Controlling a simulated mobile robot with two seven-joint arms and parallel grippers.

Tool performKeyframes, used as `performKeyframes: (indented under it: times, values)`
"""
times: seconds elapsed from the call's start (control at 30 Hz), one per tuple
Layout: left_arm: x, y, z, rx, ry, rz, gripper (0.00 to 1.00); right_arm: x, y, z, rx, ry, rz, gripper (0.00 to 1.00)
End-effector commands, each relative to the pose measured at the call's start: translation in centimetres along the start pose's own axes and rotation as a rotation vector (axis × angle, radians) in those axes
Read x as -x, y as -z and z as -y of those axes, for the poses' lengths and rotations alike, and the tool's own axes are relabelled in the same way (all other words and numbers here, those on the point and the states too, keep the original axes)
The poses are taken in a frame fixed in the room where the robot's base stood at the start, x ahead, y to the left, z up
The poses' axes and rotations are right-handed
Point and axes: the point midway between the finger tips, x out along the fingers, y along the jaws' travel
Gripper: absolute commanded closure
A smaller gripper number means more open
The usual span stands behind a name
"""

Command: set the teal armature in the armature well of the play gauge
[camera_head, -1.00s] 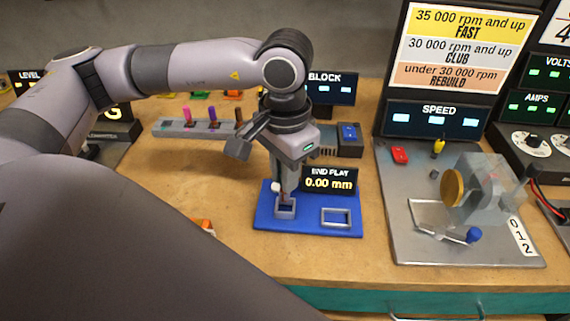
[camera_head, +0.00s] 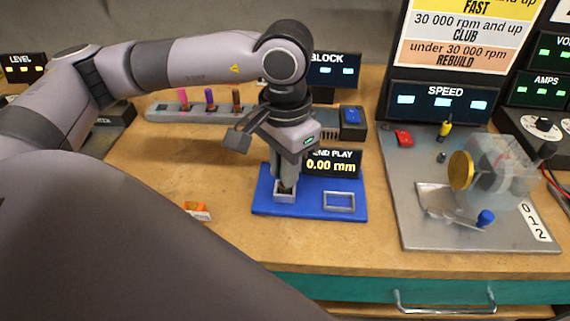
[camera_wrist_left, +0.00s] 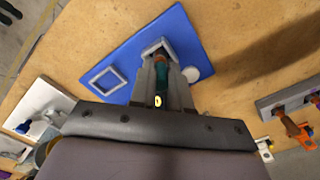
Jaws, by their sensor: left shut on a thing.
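The play gauge is a blue plate (camera_head: 262,203) with a small grey-walled square well (camera_head: 284,197) and a wider grey frame (camera_head: 339,202). Its END PLAY display (camera_head: 332,164) reads 0.00 mm. My left gripper (camera_head: 285,182) points down over the square well, shut on the teal armature (camera_wrist_left: 161,90). In the left wrist view the armature sits between the fingers, its copper-brown end (camera_wrist_left: 161,57) at the well's walls (camera_wrist_left: 154,44). How deep it reaches into the well is hidden. My right gripper is not in view.
A grey rack (camera_head: 165,112) with coloured pieces stands behind the gauge. A metal test plate (camera_head: 425,233) with a clear block and brass disc lies to the right, below the SPEED display (camera_head: 440,100). An orange-and-white item (camera_head: 196,210) lies on the bench left of the gauge.

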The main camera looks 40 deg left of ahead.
Motion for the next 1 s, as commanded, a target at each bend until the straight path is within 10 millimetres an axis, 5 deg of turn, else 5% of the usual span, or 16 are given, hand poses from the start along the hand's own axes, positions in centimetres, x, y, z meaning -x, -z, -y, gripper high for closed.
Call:
performKeyframes:
  times: [0.63,0.67,0.73,1.0]
  values:
    - [-0.41,0.01,-0.02,0.0,0.0,-0.001,1.0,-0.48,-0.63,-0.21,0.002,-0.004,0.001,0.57]
    - [-0.35,0.01,-0.02,0.0,0.0,-0.001,0.74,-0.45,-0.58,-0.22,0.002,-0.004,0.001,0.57]
    - [-0.34,0.01,-0.02,0.0,0.0,0.0,0.54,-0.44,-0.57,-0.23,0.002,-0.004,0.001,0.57]
    - [-0.37,0.0,-0.01,0.0,0.0,0.0,0.54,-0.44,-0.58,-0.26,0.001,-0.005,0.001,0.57]
